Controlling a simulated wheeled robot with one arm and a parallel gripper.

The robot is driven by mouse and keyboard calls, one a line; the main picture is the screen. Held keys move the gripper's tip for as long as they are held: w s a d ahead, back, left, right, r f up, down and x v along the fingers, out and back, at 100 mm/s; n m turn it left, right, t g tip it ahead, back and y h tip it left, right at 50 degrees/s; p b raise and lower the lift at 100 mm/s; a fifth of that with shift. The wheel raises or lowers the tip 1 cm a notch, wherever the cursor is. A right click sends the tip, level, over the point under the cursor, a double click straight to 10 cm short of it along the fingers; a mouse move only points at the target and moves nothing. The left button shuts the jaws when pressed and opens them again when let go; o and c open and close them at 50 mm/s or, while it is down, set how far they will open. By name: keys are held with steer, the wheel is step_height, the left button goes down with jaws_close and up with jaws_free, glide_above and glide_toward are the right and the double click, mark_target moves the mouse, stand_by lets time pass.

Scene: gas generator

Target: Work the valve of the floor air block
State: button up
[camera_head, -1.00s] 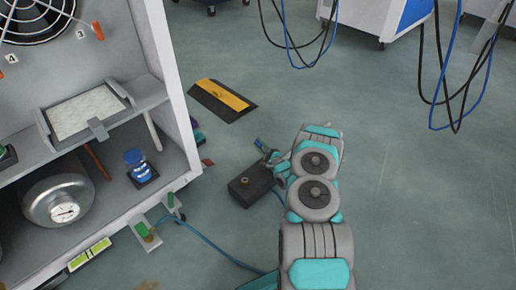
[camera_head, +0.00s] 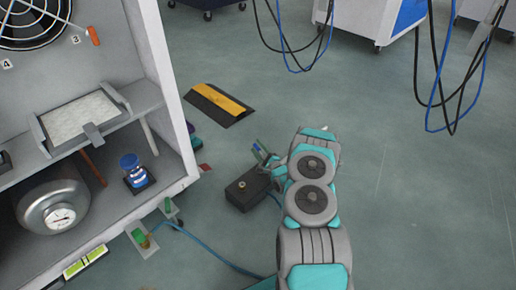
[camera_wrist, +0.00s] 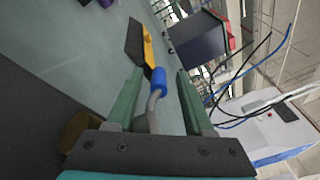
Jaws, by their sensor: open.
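The floor air block (camera_head: 246,190) is a dark box on the floor with a brass fitting on top and a blue hose. In the wrist view its dark side (camera_wrist: 35,125) fills the lower left. Its valve lever, a bent grey rod with a blue grip (camera_wrist: 158,79), stands between my two green fingers. My gripper (camera_wrist: 161,74) is open around the lever, with a gap on both sides of the rod. In the head view my gripper (camera_head: 266,159) is small beside the block's far right edge, partly hidden by my arm.
A grey cabinet (camera_head: 165,90) with shelves stands to the left. A black and yellow ramp piece (camera_head: 219,105) lies on the floor behind the block. A blue hose (camera_head: 205,244) runs along the floor. Cables (camera_head: 440,80) hang at the right. The floor right of my arm is clear.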

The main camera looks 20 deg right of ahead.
steer(key=s, duration=0.5)
steer(key=s+p, duration=0.1)
steer(key=s, duration=0.1)
steer(key=shift+s+d, duration=0.25)
steer(key=shift+d, duration=0.1)
steer(key=shift+c, duration=0.2)
